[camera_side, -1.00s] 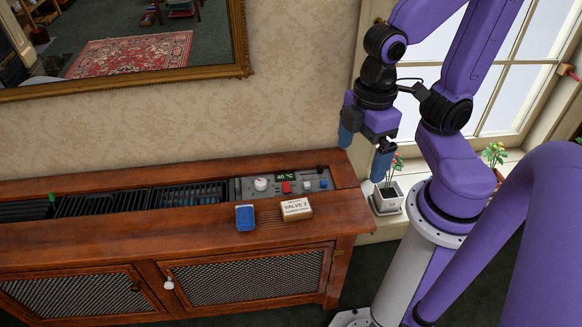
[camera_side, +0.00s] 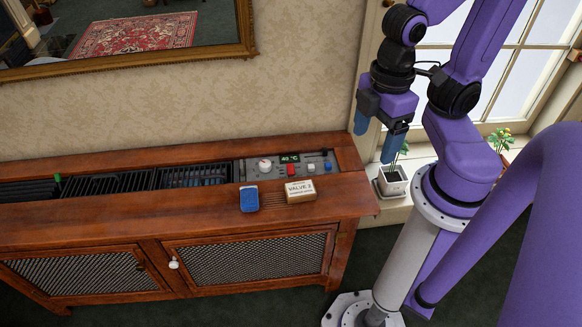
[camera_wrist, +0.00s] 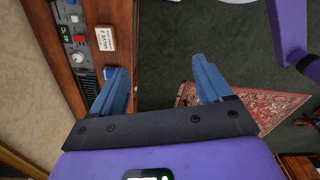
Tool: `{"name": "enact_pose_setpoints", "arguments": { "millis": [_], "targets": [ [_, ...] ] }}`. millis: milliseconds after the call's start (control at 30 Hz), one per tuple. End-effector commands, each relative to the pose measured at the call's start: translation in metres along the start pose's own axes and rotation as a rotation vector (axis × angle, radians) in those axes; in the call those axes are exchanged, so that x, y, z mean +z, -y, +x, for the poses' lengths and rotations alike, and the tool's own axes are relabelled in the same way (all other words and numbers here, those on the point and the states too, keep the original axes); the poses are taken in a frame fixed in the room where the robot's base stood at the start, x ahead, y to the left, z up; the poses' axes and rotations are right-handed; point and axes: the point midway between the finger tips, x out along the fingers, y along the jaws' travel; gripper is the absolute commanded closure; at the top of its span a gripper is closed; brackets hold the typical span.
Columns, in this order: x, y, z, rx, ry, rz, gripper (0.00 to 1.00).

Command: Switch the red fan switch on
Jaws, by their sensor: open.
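The red fan switch (camera_side: 292,170) is a small red rocker on the grey control panel (camera_side: 250,173) set into the top of the wooden cabinet. It also shows in the wrist view (camera_wrist: 80,39), at the upper left. Whether it is tipped on or off is too small to tell. My gripper (camera_side: 376,136) has blue fingers, spread apart and empty. In the side view it hangs to the right of the panel and higher in the picture, near the window. In the wrist view my gripper (camera_wrist: 160,72) points down beside the cabinet, clear of the switch.
A white knob (camera_side: 265,165), a display (camera_side: 290,158) and other small controls surround the switch. A blue sponge-like block (camera_side: 249,198) and a "VALVE 2" box (camera_side: 300,191) lie in front of the panel. A potted plant (camera_side: 392,181) stands below my gripper.

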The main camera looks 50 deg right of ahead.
Motion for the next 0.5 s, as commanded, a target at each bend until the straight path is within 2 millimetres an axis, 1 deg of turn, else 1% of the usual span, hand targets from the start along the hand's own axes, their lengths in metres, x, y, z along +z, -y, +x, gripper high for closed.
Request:
{"name": "enact_pose_setpoints", "arguments": {
  "millis": [33, 67, 100, 167, 200, 233, 367, 500],
  "targets": [
    [-0.001, -0.002, 0.001, 0.004, -0.001, 0.004, 0.39],
    [-0.002, -0.004, 0.001, 0.008, -0.002, 0.008, 0.49],
    [-0.004, -0.007, 0.003, 0.016, -0.003, 0.016, 0.62],
    [-0.009, -0.016, 0.005, 0.035, -0.008, 0.031, 0.81],
    [-0.013, -0.024, 0.007, 0.050, -0.011, 0.044, 0.94],
    [-0.017, -0.030, 0.009, 0.064, -0.015, 0.053, 1.00],
    [-0.031, -0.066, 0.020, 0.131, -0.031, 0.104, 1.00],
    [-0.043, -0.106, 0.033, 0.196, -0.046, 0.148, 1.00]
  ]
}}
